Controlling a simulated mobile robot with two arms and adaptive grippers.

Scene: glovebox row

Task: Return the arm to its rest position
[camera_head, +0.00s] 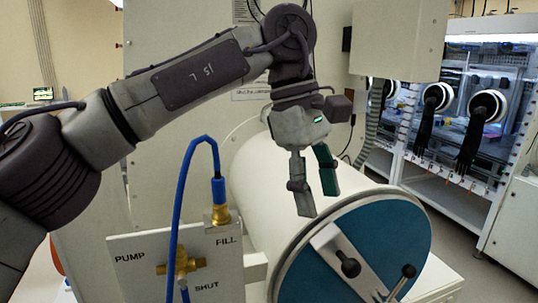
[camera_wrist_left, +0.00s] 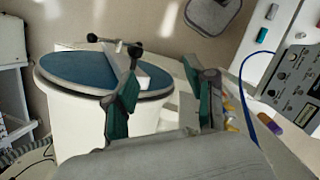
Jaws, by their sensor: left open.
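My left arm (camera_head: 200,75) comes in from the left and bends down at its wrist. My left gripper (camera_head: 318,202) hangs fingers down above the white cylindrical chamber, near its blue round door (camera_head: 385,230). Its two fingers are apart with nothing between them. In the left wrist view the open left gripper (camera_wrist_left: 161,58) shows its green-padded fingers. The blue door (camera_wrist_left: 75,72) lies behind and left of them there. I cannot tell whether the gripper touches anything. My right gripper is in neither view.
The chamber (camera_head: 255,185) carries a bar and black-knobbed handle (camera_head: 348,264) on its door. A panel marked PUMP, FILL and SHUT (camera_head: 130,285) with a blue hose (camera_head: 178,190) stands left of it. A glovebox with black gloves (camera_head: 470,145) stands at right. Open floor lies between.

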